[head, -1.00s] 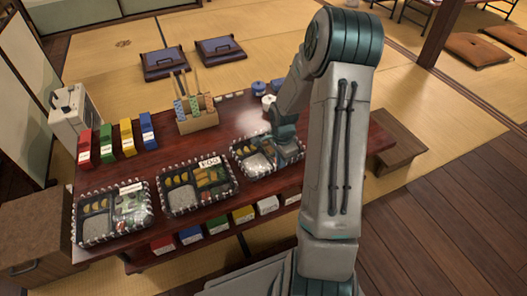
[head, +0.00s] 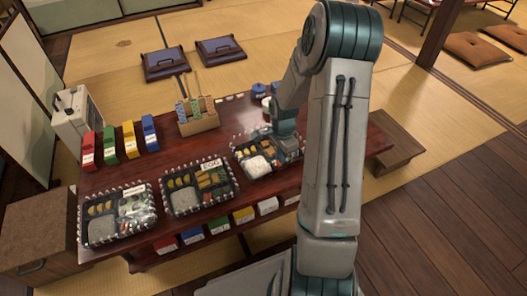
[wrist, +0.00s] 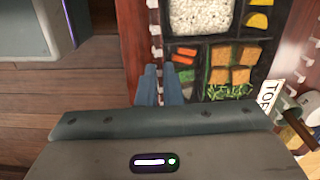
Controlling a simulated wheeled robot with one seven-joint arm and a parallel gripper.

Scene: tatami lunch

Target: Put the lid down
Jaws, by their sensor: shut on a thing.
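The right-hand bento box (head: 240,158) stands at the table's right end. In the wrist view this box (wrist: 206,43) shows rice, yellow slices, orange sticks, golden blocks and greens. My gripper (head: 285,140) is low over the box's right part. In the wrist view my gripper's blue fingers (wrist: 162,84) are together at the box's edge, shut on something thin. I take it to be the clear lid, whose outline I can hardly make out. I cannot tell whether it touches the box all round. A label starting "TOF" (wrist: 268,96) stands at the box's edge.
A middle box (head: 166,205) labelled "EGG" and a left box (head: 82,225) with a shiny top stand along the table (head: 230,140). Coloured cartons (head: 128,140), a wooden holder (head: 200,124) and a white appliance (head: 77,115) stand behind. A low bench (head: 400,150) is at the right.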

